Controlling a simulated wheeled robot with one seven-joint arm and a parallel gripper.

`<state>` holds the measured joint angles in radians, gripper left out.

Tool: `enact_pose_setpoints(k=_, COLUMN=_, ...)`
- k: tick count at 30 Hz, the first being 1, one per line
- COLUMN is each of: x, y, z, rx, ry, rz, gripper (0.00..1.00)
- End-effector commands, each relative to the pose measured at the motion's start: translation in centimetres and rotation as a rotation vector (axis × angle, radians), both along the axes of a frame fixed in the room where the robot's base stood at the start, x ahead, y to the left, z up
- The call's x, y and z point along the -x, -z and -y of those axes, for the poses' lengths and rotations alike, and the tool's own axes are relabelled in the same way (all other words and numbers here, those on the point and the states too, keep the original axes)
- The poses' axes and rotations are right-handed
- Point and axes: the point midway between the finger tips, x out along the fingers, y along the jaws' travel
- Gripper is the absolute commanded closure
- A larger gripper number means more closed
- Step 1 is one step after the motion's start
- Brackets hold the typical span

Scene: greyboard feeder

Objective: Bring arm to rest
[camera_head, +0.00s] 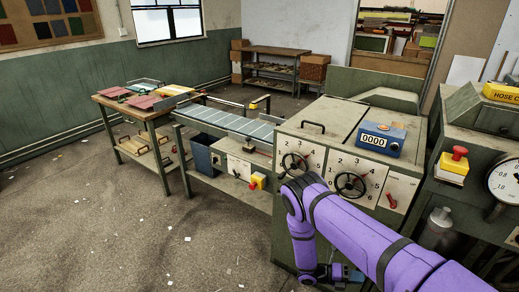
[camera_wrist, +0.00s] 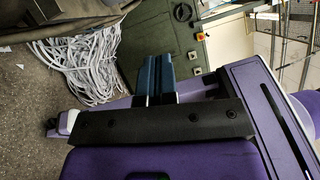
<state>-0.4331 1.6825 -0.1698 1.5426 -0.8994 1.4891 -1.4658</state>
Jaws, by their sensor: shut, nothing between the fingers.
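My purple arm is folded in front of the green machine (camera_head: 320,118) in the head view. My gripper (camera_head: 350,274) hangs low near the bottom edge, partly hidden by the arm. In the wrist view, the two blue fingers of my gripper (camera_wrist: 157,66) lie side by side, shut and empty. The machine's front, with a handwheel (camera_wrist: 183,12), shows beyond the fingertips.
Two numbered dials with handwheels (camera_head: 351,184) face my arm. A blue counter (camera_head: 381,138) sits on the machine. A gauge (camera_head: 505,181) stands at right. White paper strips (camera_wrist: 88,65) lie on the floor. Open floor (camera_head: 120,235) is at left.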

Motion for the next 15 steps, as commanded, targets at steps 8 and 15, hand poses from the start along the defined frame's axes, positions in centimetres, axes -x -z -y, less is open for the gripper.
enact_pose_setpoints(k=8, x=-4.2, y=-8.8, z=-2.0, rx=-0.091, ry=0.135, rz=0.292, gripper=1.00)
enact_pose_setpoints(k=15, x=-6.3, y=-16.5, z=-3.0, rx=-0.156, ry=0.263, rz=0.543, gripper=1.00)
